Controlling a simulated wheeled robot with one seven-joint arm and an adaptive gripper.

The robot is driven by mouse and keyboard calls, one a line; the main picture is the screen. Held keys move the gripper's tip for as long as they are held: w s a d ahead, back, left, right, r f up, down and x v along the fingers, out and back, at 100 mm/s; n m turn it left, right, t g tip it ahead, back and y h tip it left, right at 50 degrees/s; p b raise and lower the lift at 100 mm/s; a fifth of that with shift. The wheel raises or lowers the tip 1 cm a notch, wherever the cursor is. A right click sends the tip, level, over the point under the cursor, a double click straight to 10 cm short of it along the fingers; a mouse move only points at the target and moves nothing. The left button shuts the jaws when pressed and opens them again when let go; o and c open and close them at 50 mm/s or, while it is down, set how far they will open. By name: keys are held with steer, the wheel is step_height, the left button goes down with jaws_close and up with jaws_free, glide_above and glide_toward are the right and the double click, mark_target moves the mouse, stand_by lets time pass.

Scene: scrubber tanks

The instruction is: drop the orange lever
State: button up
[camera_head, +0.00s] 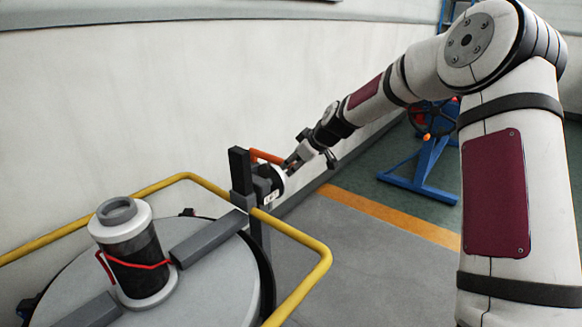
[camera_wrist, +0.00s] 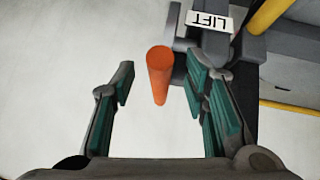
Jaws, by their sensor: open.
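The orange lever (camera_head: 266,156) sticks out from the top of a dark upright post (camera_head: 240,172) beside the tank, close to the wall. In the wrist view the orange lever (camera_wrist: 159,76) shows as a rod end between my open fingers, nearer the right finger, with gaps on both sides. My gripper (camera_head: 299,160) is at the lever's right end in the head view; it also shows in the wrist view (camera_wrist: 160,95) with green pads apart.
A yellow rail (camera_head: 318,272) curves around the round grey tank lid (camera_head: 215,280). A white and black cylinder (camera_head: 137,262) with a red wire stands on the lid. A blue stand (camera_head: 425,165) is at the back right. Grey floor (camera_head: 360,270) is clear right of the tank.

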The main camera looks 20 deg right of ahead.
steer(key=v, duration=0.8)
steer(key=shift+s+r, duration=0.15)
steer(key=shift+r, duration=0.05)
steer(key=shift+d, duration=0.1)
steer(key=s+a+r+g+h, duration=0.1)
steer(key=s+a, duration=0.2)
steer(key=s, duration=0.3)
steer(key=s+a+r+g, duration=0.1)
steer(key=s+a+g, duration=0.1)
steer(key=s, duration=0.3)
steer(key=s+r+m+g+h, duration=0.15)
steer(key=s+m, duration=0.25)
steer(key=s, duration=1.7)
steer(key=s+m+g+h, duration=0.1)
steer(key=s+m+g, duration=0.25)
steer(key=s, duration=1.65)
step_height(320, 180, up, 24)
steer(key=t+p, duration=0.4)
steer(key=p, duration=1.9)
steer(key=shift+a, duration=0.2)
steer(key=shift+r+m, duration=0.15)
steer(key=shift+m, duration=0.1)
